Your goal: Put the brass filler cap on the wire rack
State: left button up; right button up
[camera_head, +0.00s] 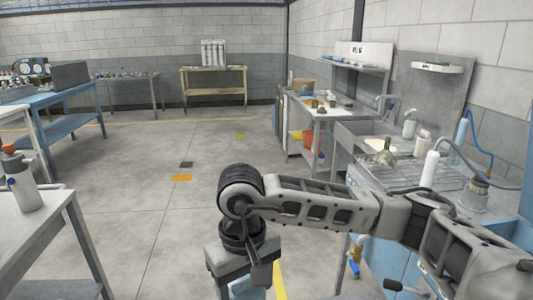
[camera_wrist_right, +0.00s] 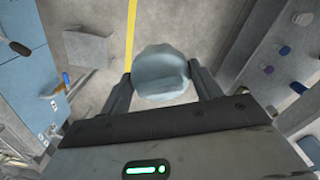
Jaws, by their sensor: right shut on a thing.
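My right gripper (camera_head: 246,280) hangs low over the floor at the bottom middle of the head view. In the right wrist view its two fingers (camera_wrist_right: 160,88) are shut on a pale blue-grey, rounded, faceted piece (camera_wrist_right: 160,70). I cannot tell that it is the brass filler cap, as no brass colour shows. A wire rack (camera_head: 440,178) lies on the wash bench at the right. A small olive-gold object (camera_head: 385,157) sits near its far left end; I cannot tell what it is. My left gripper is out of view.
Bottles (camera_head: 409,125) and a white cylinder (camera_head: 429,169) stand around the rack. A grey table (camera_head: 45,240) with a spray bottle (camera_head: 22,186) stands at the left. The floor between is mostly clear.

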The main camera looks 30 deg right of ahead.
aim_at(404, 174)
jog(key=z, duration=0.25)
jog(key=i, duration=2.35)
jog(key=z, duration=1.2)
jog(key=i, duration=1.35)
jog(key=z, duration=1.9)
jog(key=i, duration=0.6)
jog(key=z, duration=0.4)
